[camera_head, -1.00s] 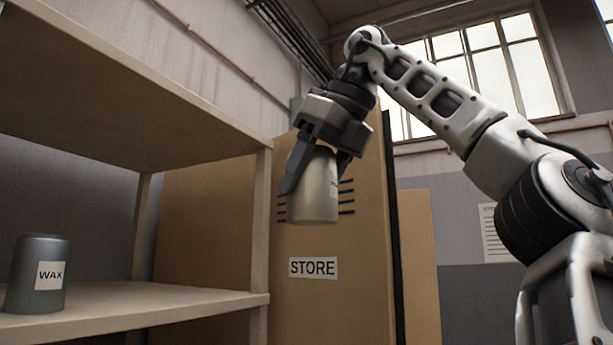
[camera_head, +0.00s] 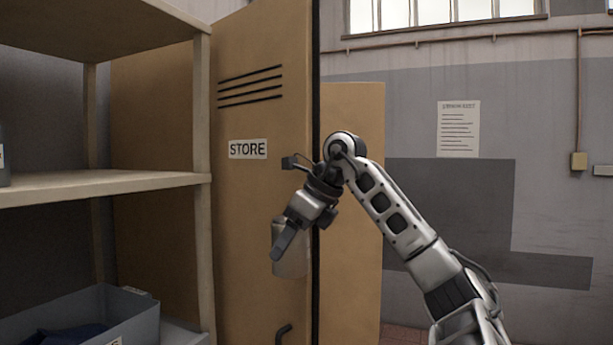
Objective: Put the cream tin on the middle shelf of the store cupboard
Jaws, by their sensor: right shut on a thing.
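The cream tin (camera_head: 291,262) is a pale, plain-looking cylinder, slightly tilted, in front of the tan door marked STORE. My right gripper (camera_head: 288,238) is shut on it from above, with one dark finger across its near side. The far finger is mostly hidden. The tin hangs below the height of the STORE sign (camera_head: 248,149). The store cupboard's open shelves stand left of the door, and a pale shelf (camera_head: 105,184) there is at mid-height, higher than the tin. My left gripper is out of view.
A grey canister (camera_head: 3,165) is cut off at the left edge on that shelf. A grey bin (camera_head: 136,318) with dark blue contents sits lower down. A front post (camera_head: 203,130) stands between the shelves and the tin. The visible rest of the mid-height shelf is clear.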

